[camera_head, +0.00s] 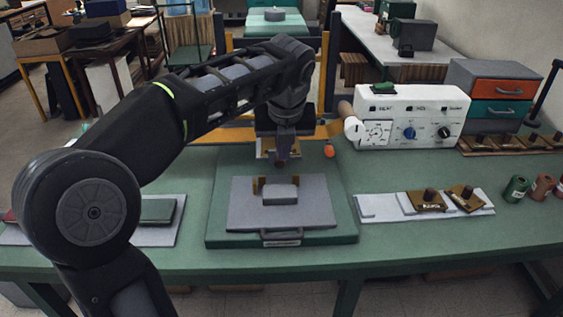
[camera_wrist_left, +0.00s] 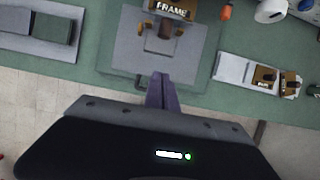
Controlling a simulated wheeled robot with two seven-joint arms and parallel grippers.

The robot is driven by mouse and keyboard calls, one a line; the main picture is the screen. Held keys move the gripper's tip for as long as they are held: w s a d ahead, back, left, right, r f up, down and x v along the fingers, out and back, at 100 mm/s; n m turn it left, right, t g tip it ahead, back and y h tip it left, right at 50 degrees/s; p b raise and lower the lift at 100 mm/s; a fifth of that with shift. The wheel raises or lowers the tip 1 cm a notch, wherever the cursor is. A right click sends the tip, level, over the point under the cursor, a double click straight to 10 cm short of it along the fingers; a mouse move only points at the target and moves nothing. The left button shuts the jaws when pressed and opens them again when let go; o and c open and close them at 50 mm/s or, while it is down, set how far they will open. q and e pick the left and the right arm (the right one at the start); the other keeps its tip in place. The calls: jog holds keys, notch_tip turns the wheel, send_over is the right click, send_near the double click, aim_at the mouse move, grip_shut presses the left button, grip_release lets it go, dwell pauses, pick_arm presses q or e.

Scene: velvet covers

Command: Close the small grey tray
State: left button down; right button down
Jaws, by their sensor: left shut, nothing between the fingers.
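The small grey tray (camera_head: 240,212) lies on a green base with a dark handle (camera_head: 285,241) at its front edge. A small grey block (camera_head: 281,195) with brown pieces behind it sits on the tray. The tray also shows in the left wrist view (camera_wrist_left: 128,58), beyond my fingers. My left gripper (camera_head: 282,164) points down near the back of the tray in the head view. Its fingers are shut and empty, also in the left wrist view (camera_wrist_left: 161,78). Whether they touch anything cannot be told. My right gripper is not in view.
A white control box (camera_head: 410,118) with knobs stands behind right. A white rail (camera_head: 378,206) with brown blocks lies right of the tray, and spools (camera_head: 516,188) stand farther right. The green table's front strip is clear.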

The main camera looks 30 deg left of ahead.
pick_arm(q)
jog(key=w+a+f+p, duration=0.1)
jog(key=w+a+f, duration=0.3)
jog(key=f, duration=0.5)
jog(key=shift+w+a+f+p, duration=0.15)
jog(key=shift+w+a+p, duration=0.2)
jog(key=shift+w, duration=0.7)
